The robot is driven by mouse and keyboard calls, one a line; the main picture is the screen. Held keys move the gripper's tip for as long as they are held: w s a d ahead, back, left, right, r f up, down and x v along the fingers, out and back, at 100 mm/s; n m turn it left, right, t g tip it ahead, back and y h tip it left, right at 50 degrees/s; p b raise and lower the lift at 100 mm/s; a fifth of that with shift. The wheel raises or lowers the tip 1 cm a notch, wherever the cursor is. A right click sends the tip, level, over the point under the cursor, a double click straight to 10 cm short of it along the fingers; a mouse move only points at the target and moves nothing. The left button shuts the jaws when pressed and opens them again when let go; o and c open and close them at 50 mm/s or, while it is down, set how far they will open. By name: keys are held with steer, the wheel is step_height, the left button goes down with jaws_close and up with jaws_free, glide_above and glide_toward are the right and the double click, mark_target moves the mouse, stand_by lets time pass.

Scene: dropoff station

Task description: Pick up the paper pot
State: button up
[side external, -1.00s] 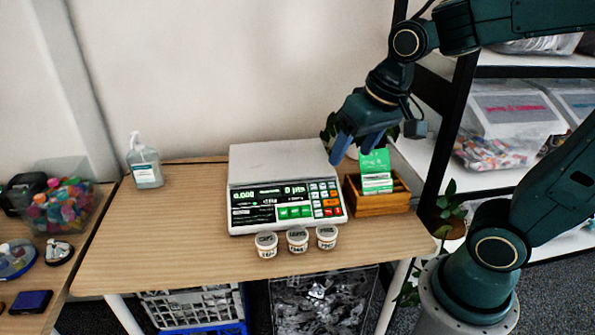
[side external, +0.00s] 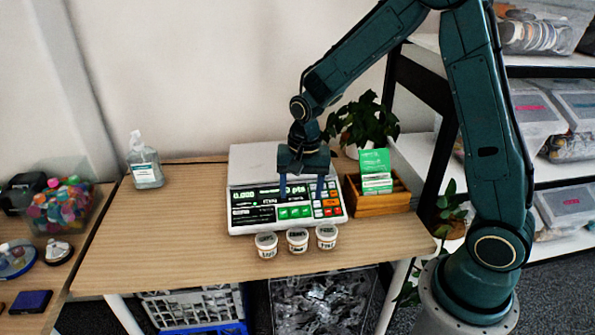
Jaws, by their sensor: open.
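My gripper (side external: 301,198) is open and empty, fingers pointing down. In the picture it appears over the front panel of the scale (side external: 250,163), above and behind the middle and right pots. It is apart from all three pots.
A wooden box (side external: 378,205) with green-and-white cards (side external: 375,172) stands right of the scale, a potted plant (side external: 365,122) behind it. A pump bottle (side external: 144,164) stands at the back left. The left part of the table (side external: 160,225) is clear.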

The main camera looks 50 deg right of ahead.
steer(key=m, duration=0.2)
glide_above(297, 235)
steer(key=shift+g, duration=0.4)
step_height(297, 235, down, 5)
steer(key=shift+s+f, duration=0.1)
steer(key=shift+f, duration=0.1)
steer(key=shift+f, duration=0.15)
steer(key=shift+f, duration=4.15)
steer(key=shift+f, duration=0.15)
steer(key=shift+f, duration=2.45)
steer(key=c, duration=0.7)
